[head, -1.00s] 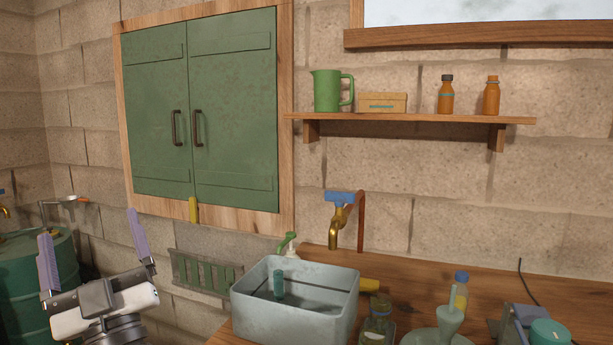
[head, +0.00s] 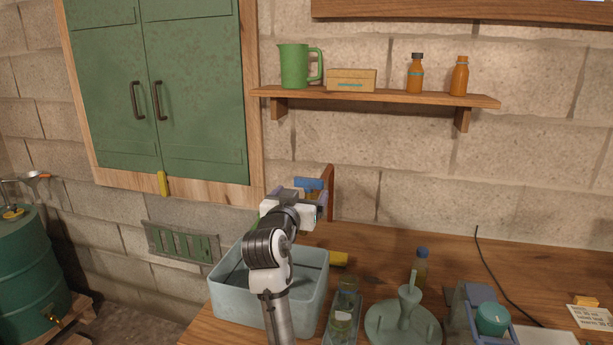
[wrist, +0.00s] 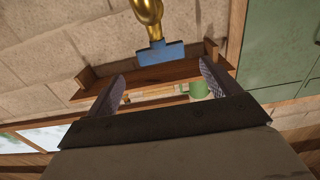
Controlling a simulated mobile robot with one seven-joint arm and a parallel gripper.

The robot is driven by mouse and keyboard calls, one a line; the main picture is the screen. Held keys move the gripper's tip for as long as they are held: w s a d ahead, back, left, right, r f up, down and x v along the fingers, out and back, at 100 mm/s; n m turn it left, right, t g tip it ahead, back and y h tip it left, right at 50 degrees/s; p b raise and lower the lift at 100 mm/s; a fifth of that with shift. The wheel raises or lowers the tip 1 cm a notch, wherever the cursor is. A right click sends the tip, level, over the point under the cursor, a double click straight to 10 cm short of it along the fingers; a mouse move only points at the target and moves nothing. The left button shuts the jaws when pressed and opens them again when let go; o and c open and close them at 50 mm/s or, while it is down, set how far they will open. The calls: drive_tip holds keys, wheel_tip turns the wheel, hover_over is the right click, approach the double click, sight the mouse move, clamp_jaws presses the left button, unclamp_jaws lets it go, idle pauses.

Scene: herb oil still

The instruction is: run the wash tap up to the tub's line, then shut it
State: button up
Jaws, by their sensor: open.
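The wash tap shows its blue handle (head: 308,183) on the wall above the tub; my gripper hides most of its brass body. In the wrist view the blue handle (wrist: 161,53) and brass spout (wrist: 148,14) lie ahead of my gripper. My gripper (wrist: 161,70) is open and empty, its two purple fingers spread wider than the handle. The handle appears in the gap just beyond the fingertips; no contact shows. In the head view my gripper (head: 305,196) is at the tap.
A shelf (head: 380,97) with a green jug (head: 294,66), a box and two brown bottles is above the tap. Glassware, a blue-capped bottle (head: 421,268) and a teal-topped device (head: 492,318) crowd the counter right of the tub. A green cupboard (head: 200,95) is at left.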

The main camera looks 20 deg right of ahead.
sight(308, 183)
drive_tip(key=p+x, duration=0.2)
drive_tip(key=x, duration=0.6)
drive_tip(key=shift+p, duration=0.3)
drive_tip(key=c, duration=0.9)
